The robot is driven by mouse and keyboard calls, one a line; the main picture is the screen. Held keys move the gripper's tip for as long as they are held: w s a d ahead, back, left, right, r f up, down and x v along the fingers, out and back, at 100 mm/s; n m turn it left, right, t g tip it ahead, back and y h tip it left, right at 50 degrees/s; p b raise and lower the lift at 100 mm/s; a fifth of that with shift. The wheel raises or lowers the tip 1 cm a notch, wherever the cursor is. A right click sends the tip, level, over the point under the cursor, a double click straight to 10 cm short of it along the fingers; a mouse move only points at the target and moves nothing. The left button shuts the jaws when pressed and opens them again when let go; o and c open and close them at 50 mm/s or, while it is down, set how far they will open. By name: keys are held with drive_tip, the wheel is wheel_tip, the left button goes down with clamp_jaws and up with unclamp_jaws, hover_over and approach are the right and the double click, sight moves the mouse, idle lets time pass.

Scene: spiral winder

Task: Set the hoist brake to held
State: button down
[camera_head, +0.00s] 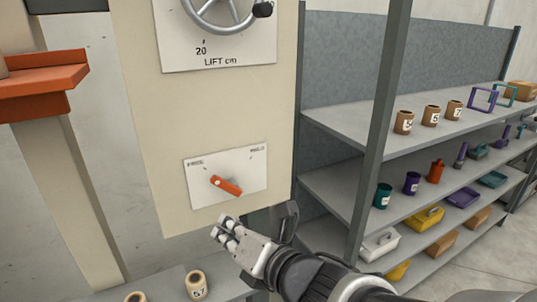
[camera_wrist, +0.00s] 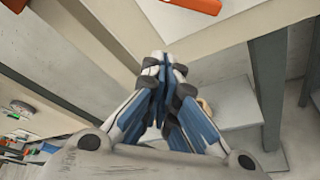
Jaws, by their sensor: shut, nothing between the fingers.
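The hoist brake is an orange lever (camera_head: 228,187) on a white plate (camera_head: 255,181) low on the beige panel. The plate has a FREE label at its upper left and a HELD label at its upper right. My gripper (camera_head: 222,231) is shut and empty, just below the plate and apart from the lever. In the wrist view its fingers (camera_wrist: 163,62) are together, with part of the orange lever (camera_wrist: 197,5) at the top edge.
Above the plate is a handwheel (camera_head: 222,12) on a LIFT cm plate (camera_head: 215,52). An orange bracket (camera_head: 40,90) stands out at the left. A grey post (camera_head: 376,130) and shelves (camera_head: 345,122) with cups and bins are at the right. Numbered spools (camera_head: 196,285) stand below.

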sight(227, 186)
drive_tip(key=shift+a, duration=0.1)
drive_tip(key=p+x, duration=0.7)
drive_tip(key=x, duration=0.3)
drive_tip(key=w+d+r, duration=0.1)
drive_tip(key=d+r+p, duration=0.1)
drive_tip(key=r, duration=0.1)
drive_tip(key=shift+w+d, duration=0.3)
drive_tip(key=shift+w, duration=0.1)
drive_tip(key=shift+a, duration=0.1)
drive_tip(key=shift+b, duration=0.3)
